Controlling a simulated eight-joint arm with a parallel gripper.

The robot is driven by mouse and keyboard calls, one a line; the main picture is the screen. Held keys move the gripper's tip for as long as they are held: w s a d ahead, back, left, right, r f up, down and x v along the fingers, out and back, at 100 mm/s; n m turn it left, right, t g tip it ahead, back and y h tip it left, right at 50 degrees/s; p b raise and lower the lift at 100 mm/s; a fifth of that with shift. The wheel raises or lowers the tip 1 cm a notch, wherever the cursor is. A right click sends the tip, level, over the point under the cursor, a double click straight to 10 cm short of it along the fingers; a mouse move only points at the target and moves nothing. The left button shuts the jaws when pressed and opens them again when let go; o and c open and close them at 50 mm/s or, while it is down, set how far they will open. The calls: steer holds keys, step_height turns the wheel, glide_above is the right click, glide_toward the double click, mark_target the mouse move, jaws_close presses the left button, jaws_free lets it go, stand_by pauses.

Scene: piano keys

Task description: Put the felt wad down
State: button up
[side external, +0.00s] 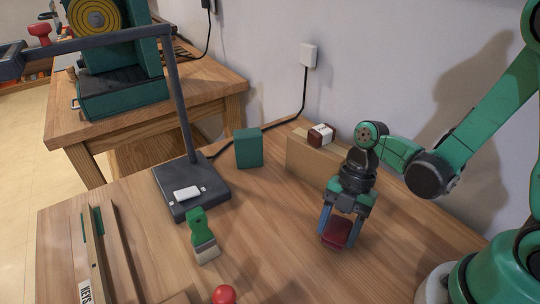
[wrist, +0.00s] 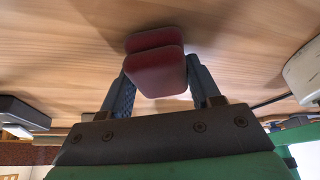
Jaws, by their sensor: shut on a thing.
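The felt wad, a dark red rounded block (side external: 336,233), is between the fingers of my gripper (side external: 339,226), low over the right part of the wooden table. In the wrist view the felt wad (wrist: 158,73) sits between both blue fingertips of my gripper (wrist: 163,85), which are shut on its sides. It shows there as two stacked red layers. I cannot tell whether its underside touches the table.
A wooden block (side external: 310,162) stands behind my gripper with a red and white piece (side external: 321,134) on it. A green box (side external: 248,148), a dark stand base (side external: 192,188), a green-handled brush (side external: 204,238) and a red ball (side external: 224,295) lie leftward. Bare tabletop surrounds the wad.

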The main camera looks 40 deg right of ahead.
steer(key=o, duration=1.2)
steer(key=shift+r, duration=0.1)
steer(key=w+d+r+m+t+h, duration=0.1)
steer(key=r+m+t, duration=0.2)
steer(key=m, duration=0.4)
steer(key=w+d+r+m+t+h, duration=0.1)
steer(key=d+r+m+t, duration=0.1)
steer(key=r+m, duration=0.3)
steer(key=w+d+r+m+t+h, duration=0.2)
steer(key=r+m+t, duration=0.2)
steer(key=m, duration=0.6)
steer(key=shift+w+r+m, duration=0.1)
steer(key=shift+r+m, duration=0.2)
steer(key=shift+r, duration=0.2)
